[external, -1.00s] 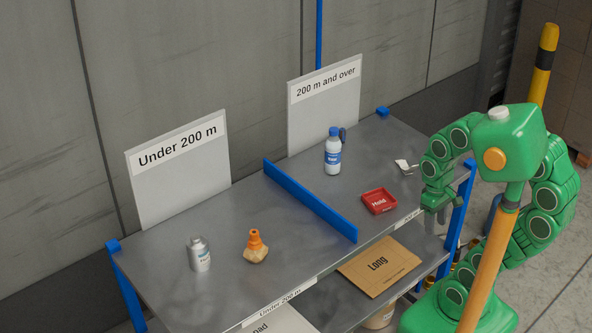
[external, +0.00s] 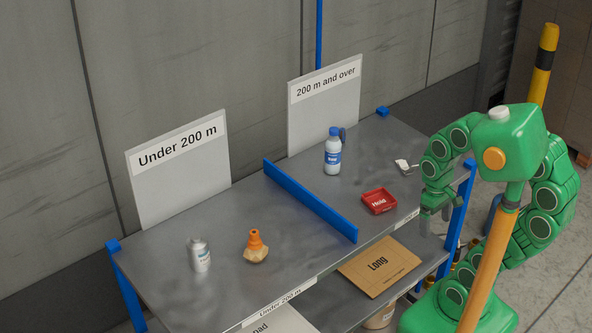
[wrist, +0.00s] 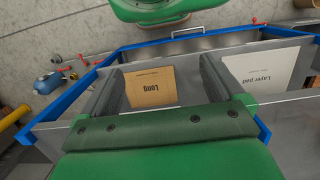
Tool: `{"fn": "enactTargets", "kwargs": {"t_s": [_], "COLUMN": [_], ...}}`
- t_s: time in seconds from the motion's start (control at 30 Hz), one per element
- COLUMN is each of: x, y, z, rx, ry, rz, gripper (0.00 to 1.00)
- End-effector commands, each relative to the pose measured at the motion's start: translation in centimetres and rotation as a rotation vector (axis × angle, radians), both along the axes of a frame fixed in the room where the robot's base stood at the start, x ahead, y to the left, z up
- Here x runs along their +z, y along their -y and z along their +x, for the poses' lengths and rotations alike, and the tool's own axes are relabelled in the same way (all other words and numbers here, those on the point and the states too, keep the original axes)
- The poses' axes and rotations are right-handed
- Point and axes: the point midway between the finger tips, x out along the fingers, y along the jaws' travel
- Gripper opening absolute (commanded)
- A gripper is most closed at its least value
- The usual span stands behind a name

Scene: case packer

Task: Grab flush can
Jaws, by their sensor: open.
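A small silver-grey can (external: 199,254) stands upright on the left part of the table top, in front of the "Under 200 m" sign; its label is too small to read. My gripper (external: 433,208) is far to its right, at the table's right front edge in the external view, and touches nothing that I can see. In the wrist view my gripper (wrist: 160,75) shows two dark fingers spread apart with nothing held between them. The can is not visible in the wrist view.
An orange-topped object (external: 256,247) stands right of the can. A blue divider (external: 310,200) crosses the table; beyond it are a white-and-blue bottle (external: 333,155), a red tray (external: 379,201) and a small white item (external: 405,166). A "Long" carton (external: 378,267) lies on the lower shelf.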

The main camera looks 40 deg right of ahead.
Motion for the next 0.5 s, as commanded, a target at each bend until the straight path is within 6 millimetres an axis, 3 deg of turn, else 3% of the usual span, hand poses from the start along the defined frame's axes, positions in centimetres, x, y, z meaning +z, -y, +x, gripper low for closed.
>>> {"fn": "enactTargets", "kwargs": {"t_s": [0.27, 0.37, 0.5], "x": [0.0, -0.1, 0.0], "y": [-0.3, -1.5, -5.1], "z": [0.4, 2.1, 6.9], "rx": [0.005, 0.025, 0.069], "ry": [0.008, 0.046, 0.166], "rz": [0.006, 0.029, 0.096], "gripper": [0.95, 0.95, 0.95]}}
